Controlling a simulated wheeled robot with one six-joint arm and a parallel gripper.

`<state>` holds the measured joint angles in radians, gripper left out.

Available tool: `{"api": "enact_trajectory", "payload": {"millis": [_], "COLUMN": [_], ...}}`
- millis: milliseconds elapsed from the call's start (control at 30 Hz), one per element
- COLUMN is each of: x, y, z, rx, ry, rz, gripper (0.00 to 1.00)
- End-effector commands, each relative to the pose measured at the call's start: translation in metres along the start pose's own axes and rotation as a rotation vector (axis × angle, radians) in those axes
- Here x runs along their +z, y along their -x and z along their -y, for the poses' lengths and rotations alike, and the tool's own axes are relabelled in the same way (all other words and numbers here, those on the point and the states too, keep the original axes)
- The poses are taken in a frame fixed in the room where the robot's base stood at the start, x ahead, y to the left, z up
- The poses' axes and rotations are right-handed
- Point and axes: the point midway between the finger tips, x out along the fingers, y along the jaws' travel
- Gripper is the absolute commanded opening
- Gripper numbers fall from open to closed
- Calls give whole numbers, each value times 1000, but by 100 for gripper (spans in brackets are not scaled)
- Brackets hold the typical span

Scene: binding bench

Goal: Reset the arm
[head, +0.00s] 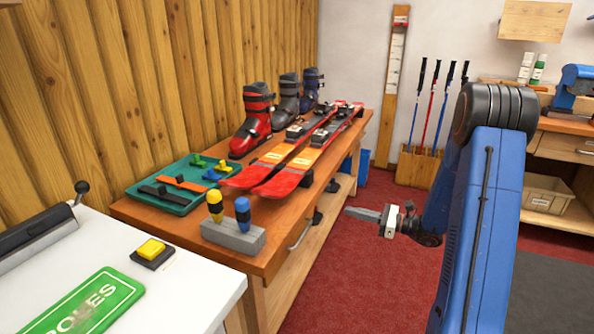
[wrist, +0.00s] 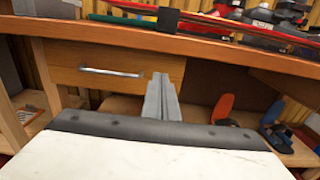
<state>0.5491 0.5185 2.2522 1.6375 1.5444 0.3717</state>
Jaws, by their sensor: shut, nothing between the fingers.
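My gripper (head: 362,214) is held out in front of the wooden bench (head: 150,215), over the red floor and apart from the bench edge. Its fingers are together with nothing between them. In the wrist view the closed fingers (wrist: 162,97) point toward the bench front, with a drawer and its metal handle (wrist: 112,72) just left of them. My blue arm stands at the right of the head view.
The bench holds red skis (head: 290,172), several boots (head: 257,120), a green tray (head: 150,190) and a grey block with two screwdrivers (head: 232,236). A white table (head: 190,290) is at front left. Ski poles stand in a wooden box (head: 416,168). Red floor (head: 350,290) is clear.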

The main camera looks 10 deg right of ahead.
Motion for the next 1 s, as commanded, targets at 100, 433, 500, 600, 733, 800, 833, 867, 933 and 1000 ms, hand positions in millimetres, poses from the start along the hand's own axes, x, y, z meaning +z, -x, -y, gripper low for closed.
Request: {"api": "enact_trajectory", "payload": {"millis": [100, 433, 500, 600, 733, 800, 833, 867, 933, 1000], "x": [6, 48, 55, 63, 71, 75, 76, 77, 80, 82], "y": [-4, -28, -30, -30, -26, -22, -20, -18, -12, -5], "z": [-9, -103, -125, -156, -193, -212, -220, -227, -244, -260], "rx": [25, 274, 332, 412, 514, 567, 590, 612, 663, 712], "ry": [21, 238, 295, 377, 491, 553, 580, 609, 673, 740], "rz": [-14, -159, -195, -245, -311, -345, -360, -375, -409, -443], "gripper": [0, 0, 0, 0, 0, 0, 0, 0, 0, 0]}}
